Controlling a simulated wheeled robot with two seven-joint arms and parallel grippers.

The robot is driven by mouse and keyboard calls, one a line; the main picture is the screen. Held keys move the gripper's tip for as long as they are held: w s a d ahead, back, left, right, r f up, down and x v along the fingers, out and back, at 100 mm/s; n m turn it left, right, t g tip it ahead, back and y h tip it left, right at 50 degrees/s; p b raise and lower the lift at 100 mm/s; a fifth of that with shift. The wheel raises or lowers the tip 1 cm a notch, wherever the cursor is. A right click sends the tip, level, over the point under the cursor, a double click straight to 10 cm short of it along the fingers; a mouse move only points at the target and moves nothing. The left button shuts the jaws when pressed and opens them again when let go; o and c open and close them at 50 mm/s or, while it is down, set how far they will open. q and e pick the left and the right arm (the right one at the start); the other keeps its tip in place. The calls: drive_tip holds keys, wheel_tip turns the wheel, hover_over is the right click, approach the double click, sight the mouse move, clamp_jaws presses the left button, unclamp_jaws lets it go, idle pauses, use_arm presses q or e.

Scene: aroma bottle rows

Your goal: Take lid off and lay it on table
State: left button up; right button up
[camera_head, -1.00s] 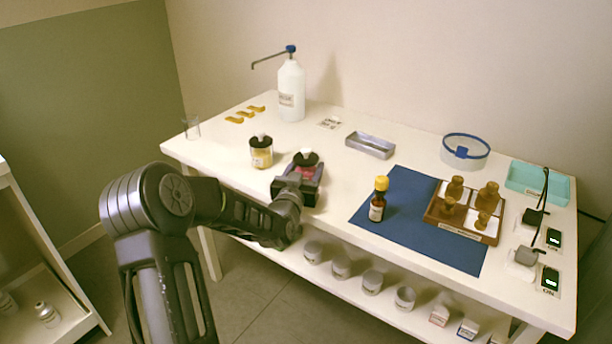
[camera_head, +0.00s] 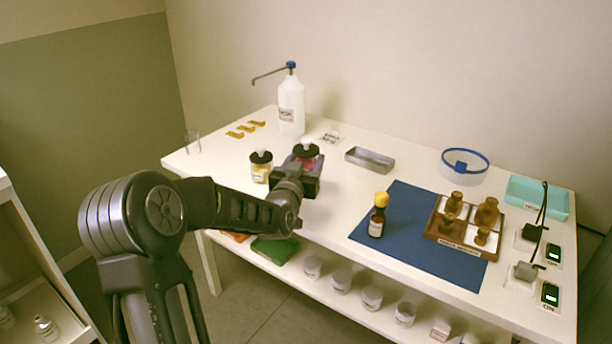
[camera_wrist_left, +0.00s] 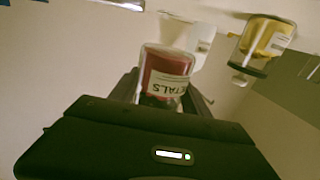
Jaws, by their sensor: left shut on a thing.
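A glass jar of red petals (camera_wrist_left: 166,75) is between the fingers of my left gripper (camera_head: 304,170), which is shut on it. The jar's "PETALS" label reads upside down in the left wrist view. Its black lid (camera_head: 306,153) with a white knob sits on top of the jar in the head view. In the wrist view the lid end is hidden by the gripper body. A second jar with yellow contents (camera_head: 261,173) and a black lid stands on the table just left of the held jar. My right gripper is not in view.
The white table (camera_head: 335,215) has bare room in front of the grey metal tray (camera_head: 370,160). A white pump bottle (camera_head: 291,108) stands behind. A yellow-capped brown bottle (camera_head: 377,218) stands on the blue mat (camera_head: 420,254), beside a wooden tray of brown bottles (camera_head: 462,244).

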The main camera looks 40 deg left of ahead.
sight(306, 146)
use_arm(q)
drive_tip(key=shift+r, duration=1.45)
drive_tip(key=o, duration=1.1)
clamp_jaws()
drive_tip(key=shift+f, duration=0.1)
